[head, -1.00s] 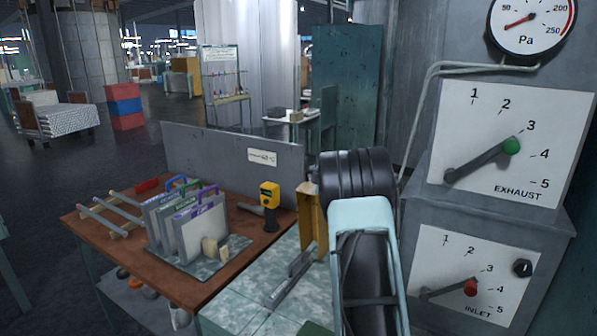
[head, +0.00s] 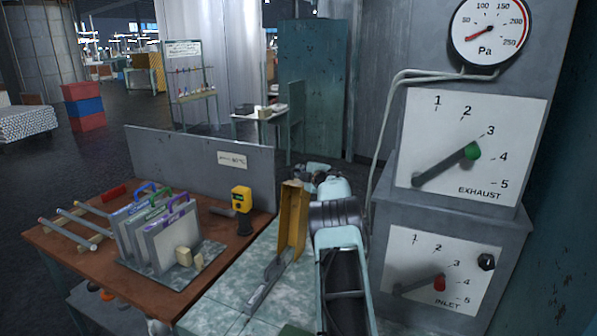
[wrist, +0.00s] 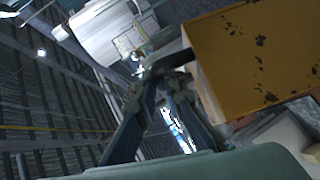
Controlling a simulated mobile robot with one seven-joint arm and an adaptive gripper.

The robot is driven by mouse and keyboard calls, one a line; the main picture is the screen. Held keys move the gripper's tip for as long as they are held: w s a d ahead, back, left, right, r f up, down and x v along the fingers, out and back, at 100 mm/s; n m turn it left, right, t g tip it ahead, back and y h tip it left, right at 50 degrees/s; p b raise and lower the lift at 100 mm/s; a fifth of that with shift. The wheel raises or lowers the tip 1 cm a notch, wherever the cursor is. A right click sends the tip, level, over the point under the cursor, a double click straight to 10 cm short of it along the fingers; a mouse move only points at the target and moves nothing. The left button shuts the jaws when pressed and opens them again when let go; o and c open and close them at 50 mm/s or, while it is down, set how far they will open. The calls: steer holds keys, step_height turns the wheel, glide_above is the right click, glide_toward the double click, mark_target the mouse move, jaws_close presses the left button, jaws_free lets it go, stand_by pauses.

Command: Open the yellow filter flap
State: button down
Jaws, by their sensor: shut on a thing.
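The yellow filter flap (head: 291,226) stands upright and slightly tilted above the pale green bench top in the head view. It shows edge-on there, as a narrow panel with a folded rim. In the wrist view the flap (wrist: 255,60) is a large yellow panel with dark worn spots at the upper right. My gripper (wrist: 165,78) is beside it, with its fingers closed around a dark bar, the flap's handle (wrist: 172,62), which reaches to the flap's edge. In the head view my arm hides most of the gripper and the handle.
A grey cabinet with the exhaust dial (head: 470,150) and inlet dial (head: 435,265) stands close on the right. A brown bench (head: 75,262) with upright filter frames (head: 172,235) and a yellow meter (head: 241,200) is on the left. Grey metal rails (head: 265,283) lie on the green bench top.

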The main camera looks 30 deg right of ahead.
steer(key=shift+w+a+r+y, duration=0.1)
steer(key=shift+w+a+y, duration=0.25)
steer(key=shift+w, duration=0.15)
steer(key=c, duration=2.3)
jaws_free()
steer(key=shift+w, duration=0.1)
steer(key=shift+o, duration=1.4)
steer(key=shift+w+a, duration=0.1)
steer(key=shift+a, duration=0.05)
steer(key=shift+s+d+f, duration=0.2)
steer(key=shift+d, duration=0.15)
steer(key=shift+v, duration=1.05)
steer(key=v, duration=0.9)
steer(key=shift+s+a, duration=0.25)
steer(key=shift+s, duration=0.1)
steer(key=shift+s, duration=0.1)
